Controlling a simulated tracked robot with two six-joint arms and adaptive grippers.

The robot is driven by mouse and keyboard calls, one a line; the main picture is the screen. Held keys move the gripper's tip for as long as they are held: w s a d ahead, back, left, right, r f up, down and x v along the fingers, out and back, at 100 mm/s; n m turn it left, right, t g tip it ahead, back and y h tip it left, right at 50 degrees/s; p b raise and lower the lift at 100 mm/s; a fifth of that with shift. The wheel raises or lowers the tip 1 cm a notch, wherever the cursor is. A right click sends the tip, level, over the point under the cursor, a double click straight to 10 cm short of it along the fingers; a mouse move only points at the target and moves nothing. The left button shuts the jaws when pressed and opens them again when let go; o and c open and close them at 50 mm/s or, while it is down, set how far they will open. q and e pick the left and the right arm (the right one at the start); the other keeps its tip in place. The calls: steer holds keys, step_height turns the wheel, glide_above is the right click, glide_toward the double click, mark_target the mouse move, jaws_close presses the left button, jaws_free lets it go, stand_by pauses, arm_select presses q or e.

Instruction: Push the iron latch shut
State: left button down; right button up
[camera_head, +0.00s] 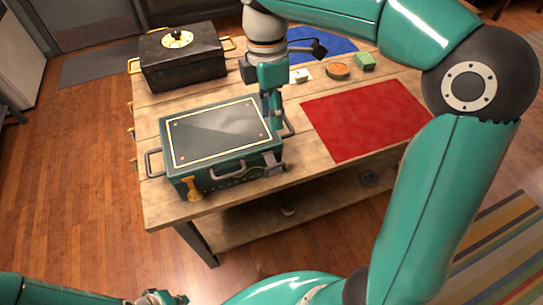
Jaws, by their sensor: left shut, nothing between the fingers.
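A teal box (215,136) with a dark, yellow-lined lid stands at the front left of the wooden table. A dark grey metal fitting (274,168), which looks like the iron latch, is at its front right corner; its exact position is too small to tell. A brass latch (192,188) hangs at the front left corner. My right gripper (272,112) points down at the box's right edge, beside its side handle. I cannot tell whether it touches the box or whether its fingers are apart. My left gripper (168,299) is shut and empty at the bottom edge, partly cut off.
A black chest (182,57) with brass handles stands behind the teal box. A red mat (366,118) lies to the right and a blue mat (325,45) at the back. A round orange item (338,70) and a green block (364,61) lie between them. The red mat is bare.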

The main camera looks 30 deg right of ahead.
glide_toward(274, 160)
steer(key=s+f, duration=0.1)
steer(key=s+a+f, duration=0.1)
steer(key=f, duration=0.1)
steer(key=s+a+f, duration=0.1)
steer(key=s+f, duration=0.1)
steer(key=shift+a, duration=0.15)
jaws_close()
